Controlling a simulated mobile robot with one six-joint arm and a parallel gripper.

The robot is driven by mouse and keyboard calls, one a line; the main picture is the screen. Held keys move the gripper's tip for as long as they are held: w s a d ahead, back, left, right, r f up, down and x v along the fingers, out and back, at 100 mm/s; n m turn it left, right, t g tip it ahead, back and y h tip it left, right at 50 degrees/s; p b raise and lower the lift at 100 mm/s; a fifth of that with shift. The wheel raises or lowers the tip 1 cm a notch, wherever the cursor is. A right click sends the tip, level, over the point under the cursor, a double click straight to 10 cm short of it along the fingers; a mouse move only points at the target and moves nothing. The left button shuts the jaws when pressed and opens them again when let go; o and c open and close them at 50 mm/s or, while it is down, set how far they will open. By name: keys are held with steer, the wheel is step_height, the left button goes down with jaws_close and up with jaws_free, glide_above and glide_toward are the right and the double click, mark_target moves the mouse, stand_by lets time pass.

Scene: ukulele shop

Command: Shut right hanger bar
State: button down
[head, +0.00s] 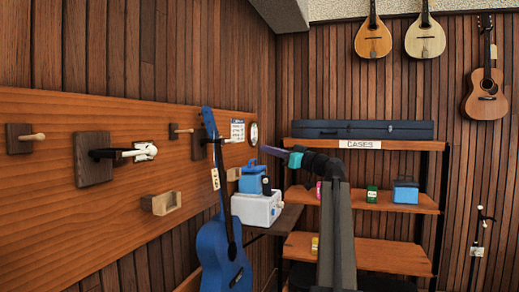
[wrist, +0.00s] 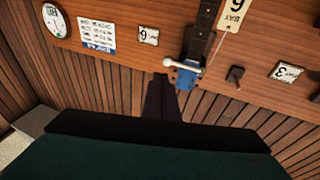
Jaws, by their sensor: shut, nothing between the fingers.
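The right hanger (head: 200,142) is on the wall board, and a blue ukulele (head: 222,245) hangs at it with its neck upright. In the wrist view, the white hanger bar (wrist: 184,63) with a round end lies across the base of the ukulele's blue headstock (wrist: 186,80). I cannot tell whether the bar is fully closed. My gripper (head: 265,149) is shut and empty, to the right of the ukulele's neck in the head view. In the wrist view its dark fingers (wrist: 161,85) point at the board, just left of the headstock and apart from the bar.
A left hanger (head: 95,156) with a white bar is nearer on the board, with wooden pegs (head: 30,137) and a wooden block (head: 160,202) around it. A white box (head: 257,208) stands beyond the ukulele. A shelf rack (head: 400,258) stands behind my arm.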

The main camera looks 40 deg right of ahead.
steer(key=shift+v, duration=1.5)
steer(key=shift+d, duration=0.1)
